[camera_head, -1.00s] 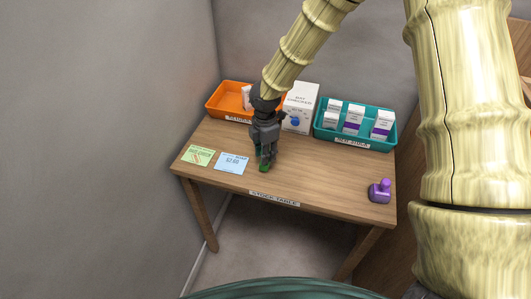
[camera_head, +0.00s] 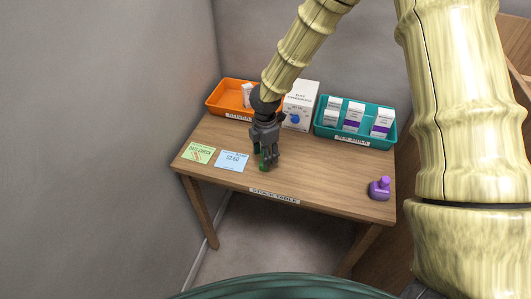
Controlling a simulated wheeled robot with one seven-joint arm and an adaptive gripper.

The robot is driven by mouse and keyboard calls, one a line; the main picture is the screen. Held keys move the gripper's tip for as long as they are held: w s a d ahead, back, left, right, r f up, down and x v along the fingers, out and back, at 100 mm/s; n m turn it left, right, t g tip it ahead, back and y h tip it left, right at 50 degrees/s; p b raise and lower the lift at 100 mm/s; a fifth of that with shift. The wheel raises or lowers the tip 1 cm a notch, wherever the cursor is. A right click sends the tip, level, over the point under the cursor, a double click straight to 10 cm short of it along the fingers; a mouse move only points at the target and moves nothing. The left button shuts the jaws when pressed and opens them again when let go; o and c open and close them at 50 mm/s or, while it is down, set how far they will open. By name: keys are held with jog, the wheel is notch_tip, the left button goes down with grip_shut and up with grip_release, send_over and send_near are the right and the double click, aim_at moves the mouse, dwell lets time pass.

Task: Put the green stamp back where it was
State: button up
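The green stamp (camera_head: 263,161) is a small dark green shape at my gripper's fingertips, low over or on the wooden stock table (camera_head: 320,185), right of the blue card. My gripper (camera_head: 266,164) points down around it, and the fingers hide much of the stamp. I cannot tell whether the fingers are closed on it or whether its base touches the wood. A purple stamp (camera_head: 380,189) stands upright near the table's right front corner.
A green card (camera_head: 198,153) and a blue card (camera_head: 231,161) lie at the left front. Behind stand an orange tray (camera_head: 227,111), a white box (camera_head: 300,105) with a blue knob, and a teal tray (camera_head: 355,140) holding several cartons. The table's right middle is clear.

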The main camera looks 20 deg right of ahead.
notch_tip(320, 180, up, 12)
jog(key=b, duration=0.3)
jog(key=shift+r, duration=0.15)
dwell(2.3)
